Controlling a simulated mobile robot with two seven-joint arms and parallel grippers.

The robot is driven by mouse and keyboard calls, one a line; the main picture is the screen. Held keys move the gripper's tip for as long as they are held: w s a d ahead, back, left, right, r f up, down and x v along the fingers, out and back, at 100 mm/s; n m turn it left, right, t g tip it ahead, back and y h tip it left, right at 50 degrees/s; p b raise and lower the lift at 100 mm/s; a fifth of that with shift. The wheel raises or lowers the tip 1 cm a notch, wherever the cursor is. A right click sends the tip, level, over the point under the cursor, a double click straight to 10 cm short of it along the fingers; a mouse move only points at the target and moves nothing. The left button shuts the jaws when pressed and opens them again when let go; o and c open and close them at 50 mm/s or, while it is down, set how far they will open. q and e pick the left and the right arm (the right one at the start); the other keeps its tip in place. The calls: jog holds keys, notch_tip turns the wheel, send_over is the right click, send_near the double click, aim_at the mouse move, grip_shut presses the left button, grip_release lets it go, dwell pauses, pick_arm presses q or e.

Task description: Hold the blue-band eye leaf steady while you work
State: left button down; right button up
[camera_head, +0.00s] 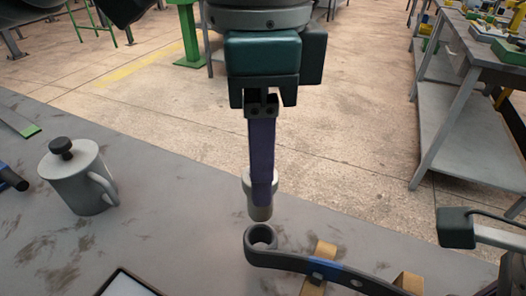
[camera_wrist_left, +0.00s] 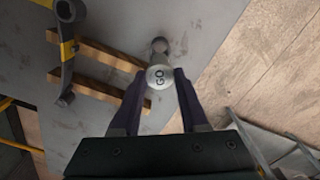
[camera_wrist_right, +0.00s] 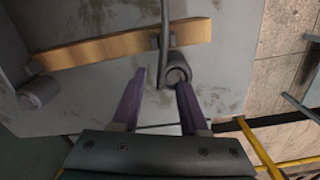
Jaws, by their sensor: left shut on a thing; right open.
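The blue-band eye leaf (camera_head: 327,268) lies on wooden blocks at the bottom of the head view, its open eye (camera_head: 262,238) towards the left. My left gripper (camera_head: 262,190) points down, shut on a grey cylindrical gauge (camera_head: 260,212) just above that eye, apart from it. In the left wrist view, the gauge's end (camera_wrist_left: 160,77) reads "GO" between the fingers. My right gripper (camera_wrist_right: 160,78) is open in the right wrist view. An eye end (camera_wrist_right: 175,72) of a dark leaf shows close to its right fingertip; no band shows there, and I cannot tell contact.
A grey lidded mug (camera_head: 78,178) stands at left on the grey table (camera_head: 40,240). A dark-framed panel (camera_head: 128,284) lies at the front edge. A yellow-banded leaf (camera_wrist_left: 68,50) and wooden strips (camera_wrist_left: 100,90) show in the left wrist view. A workbench (camera_head: 470,110) stands beyond.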

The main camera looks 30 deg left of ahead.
notch_tip(320, 180, up, 12)
dwell(0.4)
